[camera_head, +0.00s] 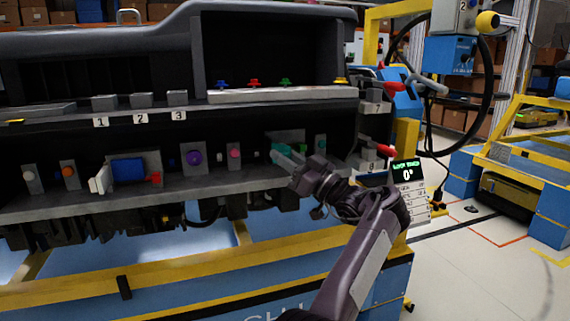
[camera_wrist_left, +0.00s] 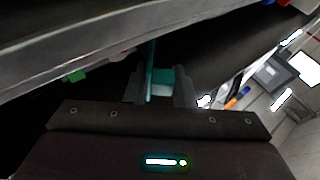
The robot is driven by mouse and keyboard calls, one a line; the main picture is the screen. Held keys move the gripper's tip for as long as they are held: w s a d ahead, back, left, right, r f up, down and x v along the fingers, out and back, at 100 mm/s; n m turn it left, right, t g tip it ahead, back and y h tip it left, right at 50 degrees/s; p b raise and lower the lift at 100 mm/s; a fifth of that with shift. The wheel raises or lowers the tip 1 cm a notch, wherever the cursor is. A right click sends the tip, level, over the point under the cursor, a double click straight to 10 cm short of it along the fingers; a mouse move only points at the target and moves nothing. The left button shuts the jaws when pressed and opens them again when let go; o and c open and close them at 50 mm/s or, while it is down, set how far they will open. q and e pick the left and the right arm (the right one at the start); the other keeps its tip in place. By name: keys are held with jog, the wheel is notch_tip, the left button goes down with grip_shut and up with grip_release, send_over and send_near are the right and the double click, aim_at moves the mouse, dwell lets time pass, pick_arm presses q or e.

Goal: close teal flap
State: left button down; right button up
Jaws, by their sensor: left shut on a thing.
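The teal flap (camera_head: 285,152) sits on the lower shelf of the dashboard module, right of its middle, and sticks out forward from its grey mount. My left gripper (camera_head: 292,168) is at the flap's front end, and its arm reaches up from the bottom. In the left wrist view, the two fingers of the gripper (camera_wrist_left: 160,92) stand on either side of the teal flap (camera_wrist_left: 158,76) and are shut on it. The flap's far end and hinge are partly hidden. My right gripper is not in view.
On the same shelf are a purple knob (camera_head: 193,158), a pink button (camera_head: 234,153), a blue screen (camera_head: 127,170) and a white flap (camera_head: 100,180). The upper shelf (camera_head: 270,95) overhangs them. A handheld display (camera_head: 408,172) stands right of my arm. Open floor lies farther right.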

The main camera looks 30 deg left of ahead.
pick_arm(q)
jog(key=shift+f+g+b, duration=0.15)
jog(key=shift+g+b, duration=0.15)
jog(key=shift+g, duration=0.1)
dwell(0.4)
jog(key=c, duration=1.3)
grip_release()
jog(key=shift+s, duration=0.1)
